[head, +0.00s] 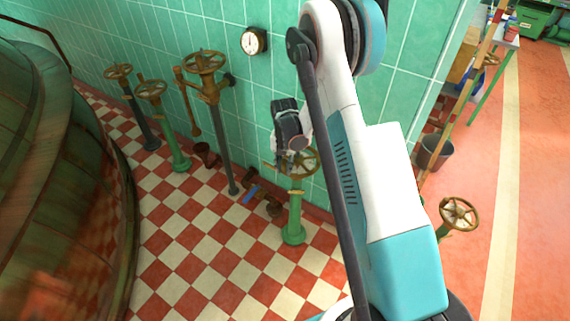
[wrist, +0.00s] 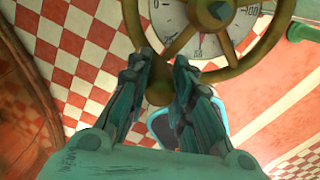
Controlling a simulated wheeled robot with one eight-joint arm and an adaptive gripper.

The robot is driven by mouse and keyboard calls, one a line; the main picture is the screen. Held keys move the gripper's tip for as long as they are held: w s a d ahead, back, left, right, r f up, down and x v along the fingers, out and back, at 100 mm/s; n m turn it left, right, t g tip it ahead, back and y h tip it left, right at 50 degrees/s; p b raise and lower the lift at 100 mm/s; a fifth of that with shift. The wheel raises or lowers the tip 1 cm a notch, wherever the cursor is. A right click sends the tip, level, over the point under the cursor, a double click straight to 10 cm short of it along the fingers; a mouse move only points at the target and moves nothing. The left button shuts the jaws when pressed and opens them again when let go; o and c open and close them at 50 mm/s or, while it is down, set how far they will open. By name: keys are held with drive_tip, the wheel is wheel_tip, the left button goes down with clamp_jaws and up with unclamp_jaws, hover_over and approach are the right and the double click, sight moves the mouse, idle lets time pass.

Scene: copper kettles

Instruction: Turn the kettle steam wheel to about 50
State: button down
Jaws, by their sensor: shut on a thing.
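The steam wheel (head: 314,163) is a brass-brown handwheel on top of a green pedestal (head: 294,215) by the tiled wall. In the wrist view the wheel (wrist: 232,71) fills the top, with its dark hub and spokes in front of a white dial (wrist: 208,42). The dial shows a 0 at its left and 100 at its right; I cannot tell the exact reading. My gripper (head: 287,160) is at the wheel's left side. In the wrist view my gripper (wrist: 160,68) is shut on the wheel at its lower left, with a brown rounded part between the fingers.
Several other handwheels stand to the left, including a tall one (head: 204,62) and a green one (head: 151,90). Another handwheel (head: 458,214) is at the right. A large copper kettle (head: 60,200) fills the left. A round gauge (head: 253,41) hangs on the wall. The checkered floor between is mostly open.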

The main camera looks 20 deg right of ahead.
drive_tip(key=c, duration=1.4)
unclamp_jaws()
wheel_tip(320, 180, up, 12)
drive_tip(key=shift+r, duration=0.1)
drive_tip(key=s+a+r+m+t, duration=0.2)
drive_tip(key=s+r+m, duration=0.45)
drive_tip(key=r, duration=0.35)
drive_tip(key=s+a+r+m+t, duration=0.1)
drive_tip(key=s+a+r+m, duration=0.2)
drive_tip(key=s+r+m, duration=0.5)
drive_tip(key=s+a+r+m+t, duration=0.1)
drive_tip(key=s+r+m+t, duration=0.1)
drive_tip(key=s+m, duration=0.5)
drive_tip(key=s+a+r+m+t, duration=0.2)
drive_tip(key=s+m, duration=0.5)
drive_tip(key=shift+r, duration=0.35)
